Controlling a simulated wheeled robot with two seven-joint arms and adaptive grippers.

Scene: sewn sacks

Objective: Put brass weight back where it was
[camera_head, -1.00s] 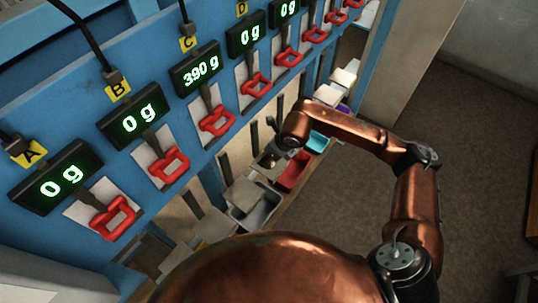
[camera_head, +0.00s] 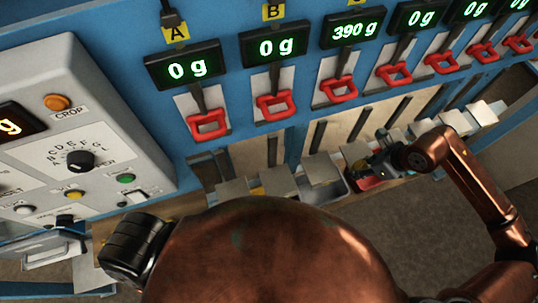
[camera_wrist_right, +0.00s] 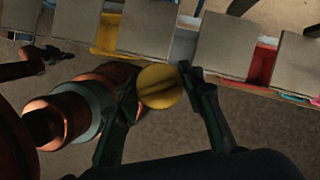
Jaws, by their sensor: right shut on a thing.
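My right gripper (camera_head: 381,166) reaches in from the right over the row of trays in the head view. In the right wrist view its two dark fingers (camera_wrist_right: 165,98) are shut on the brass weight (camera_wrist_right: 160,86), a round yellow disc.
A blue panel (camera_head: 225,107) carries several displays and red handles; the third shows 390 g (camera_head: 353,29), the other lettered ones 0 g. Below are grey plates (camera_wrist_right: 148,27), a yellow tray (camera_wrist_right: 107,36) and a red tray (camera_wrist_right: 263,66). A control box (camera_head: 80,120) stands left.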

